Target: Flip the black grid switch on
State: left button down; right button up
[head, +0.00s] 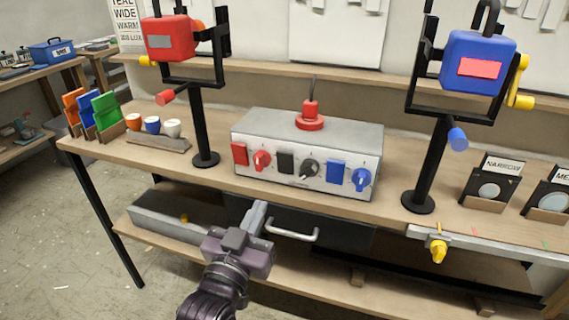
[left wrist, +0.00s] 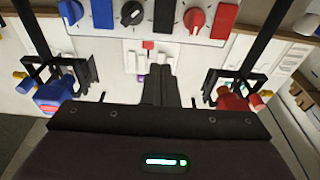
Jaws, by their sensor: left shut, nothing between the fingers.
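The black grid switch (head: 285,163) is a dark rocker on the front panel of a grey box (head: 345,132), between the red knob (head: 261,160) and the black knob (head: 308,168). It also shows at the top of the left wrist view (left wrist: 165,14), where the picture is upside down. My left gripper (head: 258,208) is shut and empty, below and in front of the box, apart from the switch. In the left wrist view its closed fingers (left wrist: 161,72) point toward the panel, roughly in line with the black switch. Whether the switch is on or off cannot be told. My right gripper is not in view.
A red switch (head: 240,153) and a blue switch (head: 335,173) with a blue knob (head: 361,178) share the panel. Black stands hold a red lamp (head: 168,40) and a blue lamp (head: 478,62). A drawer handle (head: 292,233) lies below the bench edge, near my left gripper.

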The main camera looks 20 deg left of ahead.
aim_at(286, 154)
pick_arm(q)
jog(key=shift+w, duration=0.1)
